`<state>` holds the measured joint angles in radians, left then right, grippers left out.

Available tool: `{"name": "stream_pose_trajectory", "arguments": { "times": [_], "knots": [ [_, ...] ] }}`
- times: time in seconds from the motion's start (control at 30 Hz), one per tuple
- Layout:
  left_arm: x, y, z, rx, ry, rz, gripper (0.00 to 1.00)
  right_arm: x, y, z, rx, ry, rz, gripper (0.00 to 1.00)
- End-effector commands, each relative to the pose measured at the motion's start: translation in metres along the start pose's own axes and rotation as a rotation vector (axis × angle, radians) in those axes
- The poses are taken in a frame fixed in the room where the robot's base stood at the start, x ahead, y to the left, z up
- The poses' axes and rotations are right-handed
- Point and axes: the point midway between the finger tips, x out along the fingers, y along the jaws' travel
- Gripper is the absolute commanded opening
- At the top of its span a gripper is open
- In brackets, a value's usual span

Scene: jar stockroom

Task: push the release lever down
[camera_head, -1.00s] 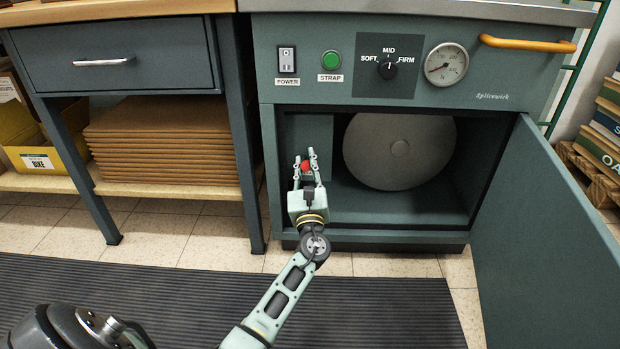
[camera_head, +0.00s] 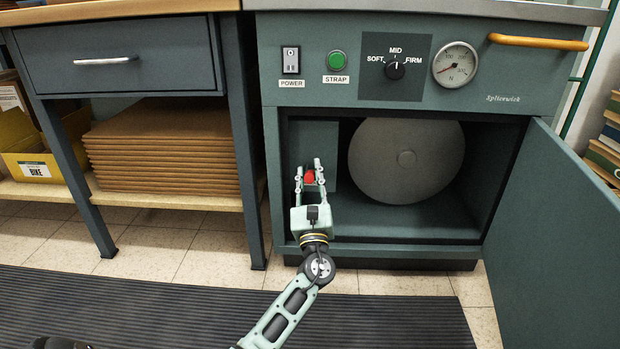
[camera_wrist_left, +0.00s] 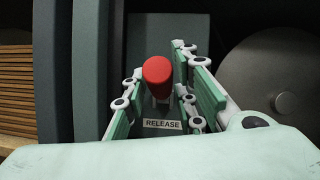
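The release lever has a red knob, seen in the left wrist view (camera_wrist_left: 158,74) above a white label reading RELEASE (camera_wrist_left: 163,124). In the head view the red knob (camera_head: 309,177) shows inside the open cabinet at its left side. My left gripper (camera_head: 309,170) reaches into the cabinet opening. In the left wrist view its fingers (camera_wrist_left: 158,88) are apart, one on each side of the knob, with visible gaps, so it is open. The lower part of the lever is partly hidden. My right gripper is not in view.
The cabinet (camera_head: 380,247) holds a grey round reel (camera_head: 405,150) to the right of the gripper. Its door (camera_head: 555,225) stands open at the right. A panel above has a power switch (camera_head: 291,61), green strap button (camera_head: 337,60), dial (camera_head: 394,70) and gauge (camera_head: 456,65).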

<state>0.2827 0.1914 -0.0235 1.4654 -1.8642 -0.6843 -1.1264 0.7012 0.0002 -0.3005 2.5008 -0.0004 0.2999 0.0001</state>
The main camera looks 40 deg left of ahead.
Motion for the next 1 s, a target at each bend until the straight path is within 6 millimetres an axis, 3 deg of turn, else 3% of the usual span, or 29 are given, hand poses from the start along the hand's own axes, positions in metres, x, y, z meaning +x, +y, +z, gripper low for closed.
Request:
{"name": "stream_pose_trajectory", "arguments": {
  "times": [0.1,0.47,1.0],
  "knots": [
    [0.000,0.000,0.000,0.000,0.001,0.000,0.39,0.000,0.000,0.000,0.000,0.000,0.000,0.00],
    [0.002,-0.001,0.004,-0.001,-0.001,0.000,0.39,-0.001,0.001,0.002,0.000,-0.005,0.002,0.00],
    [0.038,-0.014,0.080,-0.004,-0.001,0.002,0.39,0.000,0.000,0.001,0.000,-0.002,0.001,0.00]
  ]
}}
